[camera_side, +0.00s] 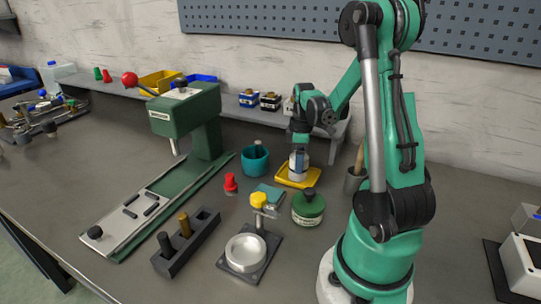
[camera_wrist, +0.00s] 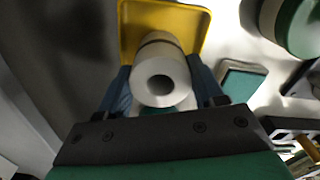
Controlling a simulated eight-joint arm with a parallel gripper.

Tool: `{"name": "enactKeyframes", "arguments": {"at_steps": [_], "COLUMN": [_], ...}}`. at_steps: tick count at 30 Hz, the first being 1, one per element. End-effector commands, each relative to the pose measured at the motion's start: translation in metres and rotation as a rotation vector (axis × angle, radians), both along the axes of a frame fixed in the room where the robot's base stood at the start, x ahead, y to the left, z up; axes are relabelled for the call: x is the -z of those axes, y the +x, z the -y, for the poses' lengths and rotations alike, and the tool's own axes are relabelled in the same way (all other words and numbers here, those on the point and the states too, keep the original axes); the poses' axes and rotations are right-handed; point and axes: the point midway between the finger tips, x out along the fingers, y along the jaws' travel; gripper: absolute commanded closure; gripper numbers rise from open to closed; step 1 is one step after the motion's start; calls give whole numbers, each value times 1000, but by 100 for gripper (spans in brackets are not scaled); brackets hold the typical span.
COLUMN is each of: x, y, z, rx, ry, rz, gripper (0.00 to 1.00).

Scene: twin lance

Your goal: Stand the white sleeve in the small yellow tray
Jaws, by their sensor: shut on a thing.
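The white sleeve (camera_wrist: 160,80) is a short hollow cylinder with a dark band; in the wrist view I look down at its open top end. It also shows in the side view (camera_side: 294,172), upright over the small yellow tray (camera_side: 310,182). The tray shows behind it in the wrist view (camera_wrist: 194,17). My gripper (camera_wrist: 162,92) is shut on the sleeve, with a blue finger on each side. In the side view my gripper (camera_side: 299,158) points down at the tray. The sleeve's lower end is hidden, so I cannot tell whether it touches the tray floor.
A teal cup (camera_side: 255,160) stands left of the tray, and a green-lidded jar (camera_side: 308,207) stands in front. A teal block (camera_side: 268,193) and a red piece (camera_side: 231,183) lie nearby. A dark holder (camera_side: 357,180) stands to the right. A green press (camera_side: 190,120) stands further left.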

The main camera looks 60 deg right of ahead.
Motion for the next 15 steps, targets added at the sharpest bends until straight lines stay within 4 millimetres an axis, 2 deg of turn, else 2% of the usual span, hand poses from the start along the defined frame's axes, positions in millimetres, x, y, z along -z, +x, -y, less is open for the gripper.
{"name": "enactKeyframes", "arguments": {"at_steps": [1, 2, 3, 5, 15], "x": [2, 2, 2, 1, 0], "y": [0, 0, 0, 0, 0], "z": [0, 0, 0, 0, 0], "rx": [0, 0, 0, 0, 0], "ry": [0, 0, 0, 0, 0], "rz": [0, 0, 0, 0, 0], "gripper": [97, 33, 22, 7, 7]}}
